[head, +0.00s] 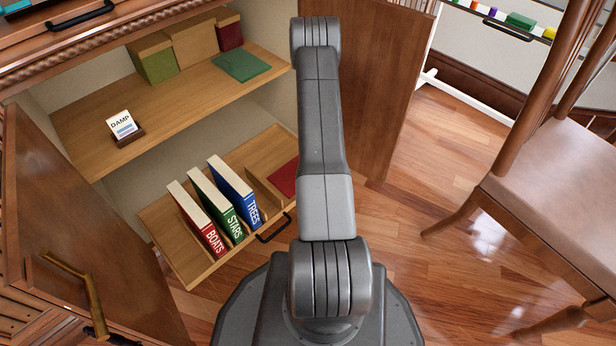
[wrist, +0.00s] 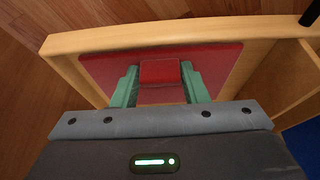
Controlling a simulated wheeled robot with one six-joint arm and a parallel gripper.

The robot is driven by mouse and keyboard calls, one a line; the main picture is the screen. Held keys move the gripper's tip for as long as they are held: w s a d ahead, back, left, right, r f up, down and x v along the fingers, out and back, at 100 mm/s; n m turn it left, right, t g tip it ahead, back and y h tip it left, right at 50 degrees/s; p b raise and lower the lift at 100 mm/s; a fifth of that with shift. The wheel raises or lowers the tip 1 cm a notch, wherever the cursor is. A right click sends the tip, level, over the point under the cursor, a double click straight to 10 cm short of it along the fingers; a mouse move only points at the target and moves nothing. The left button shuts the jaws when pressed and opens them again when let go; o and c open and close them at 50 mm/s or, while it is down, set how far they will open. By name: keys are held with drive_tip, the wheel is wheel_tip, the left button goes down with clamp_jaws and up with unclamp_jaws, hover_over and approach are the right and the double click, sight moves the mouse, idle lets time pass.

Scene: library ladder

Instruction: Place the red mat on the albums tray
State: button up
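The red mat (head: 284,178) lies flat or nearly so within the right-hand section of the wooden pull-out tray (head: 190,270). My arm covers part of it in the head view. In the wrist view the red mat (wrist: 105,70) shows inside the tray's light wooden rim (wrist: 150,33), with a raised red block in its middle. My gripper (wrist: 160,75) has its two green fingers close on either side of this block and appears shut on it. The head view hides my gripper behind the arm. Whether the mat touches the tray floor I cannot tell.
Books labelled BOATS (head: 203,222), STARS (head: 218,207) and TREES (head: 238,194) stand left of the mat. Open cabinet doors flank the tray; a chair (head: 560,190) stands right.

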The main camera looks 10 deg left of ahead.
drive_tip(key=o, duration=0.4)
drive_tip(key=shift+o, duration=0.2)
drive_tip(key=shift+r, duration=0.1)
drive_tip(key=shift+r+p, duration=0.3)
drive_tip(key=p+v, duration=0.4)
drive_tip(key=v, duration=0.7)
drive_tip(key=shift+r, duration=0.25)
drive_tip(key=shift+s+d, duration=0.1)
drive_tip(key=shift+s, duration=0.05)
